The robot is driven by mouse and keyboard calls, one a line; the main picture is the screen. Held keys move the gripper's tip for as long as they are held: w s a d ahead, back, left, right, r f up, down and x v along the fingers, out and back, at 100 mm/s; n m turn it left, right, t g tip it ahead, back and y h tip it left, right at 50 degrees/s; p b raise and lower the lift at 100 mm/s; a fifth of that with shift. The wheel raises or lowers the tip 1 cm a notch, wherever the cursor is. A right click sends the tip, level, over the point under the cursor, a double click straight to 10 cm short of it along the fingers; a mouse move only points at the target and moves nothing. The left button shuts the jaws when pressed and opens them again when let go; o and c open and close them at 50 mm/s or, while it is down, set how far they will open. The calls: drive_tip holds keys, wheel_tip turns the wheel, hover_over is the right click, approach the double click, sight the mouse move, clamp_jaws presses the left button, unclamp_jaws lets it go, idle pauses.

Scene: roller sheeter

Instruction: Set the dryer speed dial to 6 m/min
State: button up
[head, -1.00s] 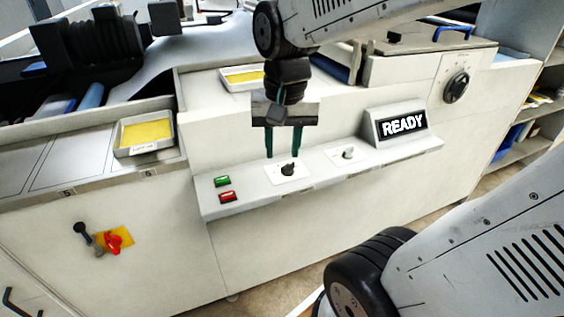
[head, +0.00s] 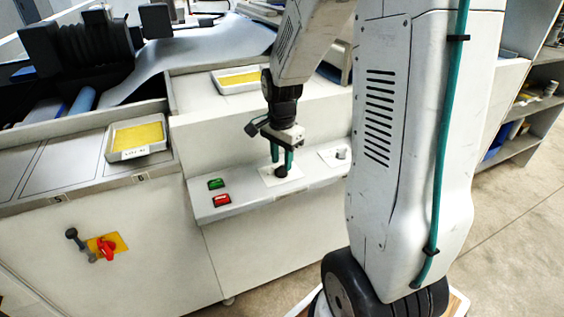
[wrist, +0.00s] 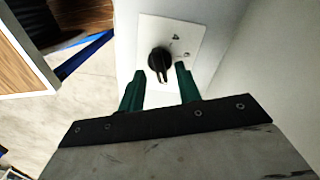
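A black dial (head: 281,172) on a white square plate (head: 270,178) sits on the machine's sloped front ledge. My gripper (head: 281,158) has two green fingers, standing just over the black dial. In the wrist view the gripper (wrist: 159,70) is open, with one fingertip on each side of the dial's near part. I see gaps on both sides and cannot tell the remaining height.
A second, pale dial (head: 341,154) is right of the black one. A green button (head: 216,183) and a red button (head: 222,199) are to the left. A red switch (head: 106,249) is on the lower front panel. My arm hides the ledge's right part.

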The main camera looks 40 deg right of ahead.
drive_tip(key=shift+f, duration=0.8)
clamp_jaws()
